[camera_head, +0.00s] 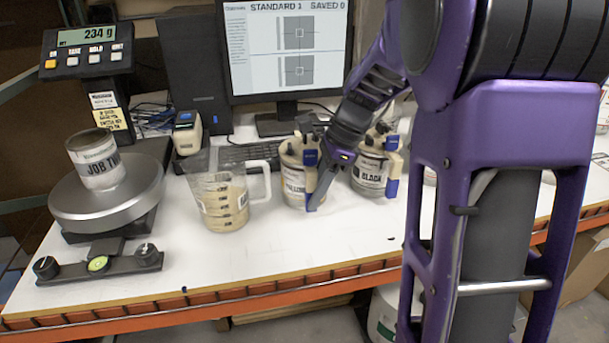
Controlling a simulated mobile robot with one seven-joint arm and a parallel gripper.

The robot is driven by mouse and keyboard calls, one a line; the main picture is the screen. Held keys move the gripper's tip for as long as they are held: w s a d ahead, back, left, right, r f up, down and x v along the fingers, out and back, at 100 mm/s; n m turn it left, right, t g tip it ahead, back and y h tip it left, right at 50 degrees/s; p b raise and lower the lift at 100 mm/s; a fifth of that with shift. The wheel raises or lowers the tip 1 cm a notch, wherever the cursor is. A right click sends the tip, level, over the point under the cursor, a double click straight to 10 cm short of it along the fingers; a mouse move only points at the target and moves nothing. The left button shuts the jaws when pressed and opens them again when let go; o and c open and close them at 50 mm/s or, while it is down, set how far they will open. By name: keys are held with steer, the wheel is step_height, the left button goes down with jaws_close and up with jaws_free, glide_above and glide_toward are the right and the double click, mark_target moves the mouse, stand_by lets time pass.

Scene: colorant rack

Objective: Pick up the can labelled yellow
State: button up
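The can labelled yellow (293,184) stands upright on the white worktop, left of my arm's end. Its label is only partly readable. A beige fitting with blue parts (310,165) sits on its top and right side. My gripper (318,196) reaches down from the upper right, close against the right side of this can and its fitting. The fingers are small and overlap the fitting, so I cannot tell whether they touch it or how far apart they are. The can shows no visible tilt or lift.
A can labelled black (369,176) with a similar fitting stands close to the right of my gripper. A measuring jug (220,200) stands left. A scale (105,195) bears a job tin (97,160). A keyboard (250,153) and monitor (285,50) are behind.

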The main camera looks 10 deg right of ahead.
steer(key=shift+a+f, duration=0.1)
steer(key=shift+f, duration=0.05)
jaws_close()
steer(key=shift+w, duration=0.1)
stand_by(1.3)
